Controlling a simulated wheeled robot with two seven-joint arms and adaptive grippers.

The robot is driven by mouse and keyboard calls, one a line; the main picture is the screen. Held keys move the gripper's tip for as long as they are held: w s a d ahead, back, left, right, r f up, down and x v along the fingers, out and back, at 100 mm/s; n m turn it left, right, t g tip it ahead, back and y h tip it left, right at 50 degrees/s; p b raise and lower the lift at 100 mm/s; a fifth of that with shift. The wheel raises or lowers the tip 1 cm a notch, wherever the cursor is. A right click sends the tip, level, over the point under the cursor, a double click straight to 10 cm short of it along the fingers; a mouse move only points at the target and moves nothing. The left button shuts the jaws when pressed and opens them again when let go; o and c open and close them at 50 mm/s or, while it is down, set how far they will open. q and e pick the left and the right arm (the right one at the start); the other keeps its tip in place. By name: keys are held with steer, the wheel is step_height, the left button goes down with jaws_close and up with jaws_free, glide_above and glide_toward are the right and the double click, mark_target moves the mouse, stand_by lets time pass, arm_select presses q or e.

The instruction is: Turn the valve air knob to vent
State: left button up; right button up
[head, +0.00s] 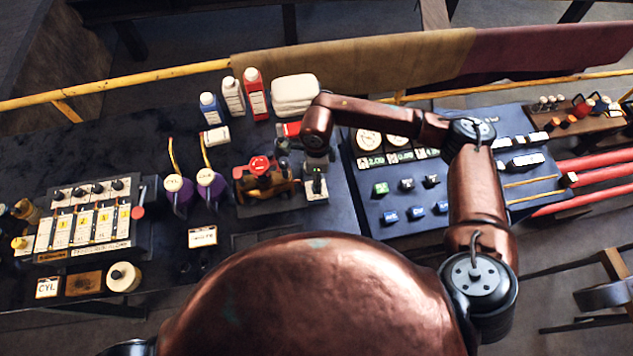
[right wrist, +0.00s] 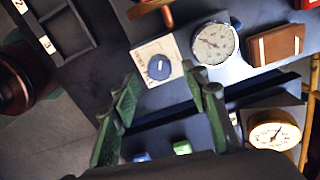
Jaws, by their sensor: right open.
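The valve air knob appears to be the round blue-grey knob (right wrist: 159,67) with a white pointer line, on a square cream plate with small markings too small to read. In the right wrist view, my right gripper (right wrist: 165,74) is open, with one green finger on each side of the knob. I cannot tell whether either finger touches it. In the head view, my right arm reaches in from the right and the gripper (head: 316,172) points down at the bench near the middle. The knob is not clearly seen there. My left gripper is not in view.
A round white gauge (right wrist: 213,43) sits right beside the knob plate, near the right finger. A brass-rimmed gauge (right wrist: 273,135) is at lower right. In the head view, a red-topped brass fitting (head: 262,180), purple cans (head: 178,195) and several bottles (head: 255,95) stand left of the gripper.

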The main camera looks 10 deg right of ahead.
step_height(320, 180, up, 9)
steer(key=shift+f, duration=0.15)
stand_by(0.6)
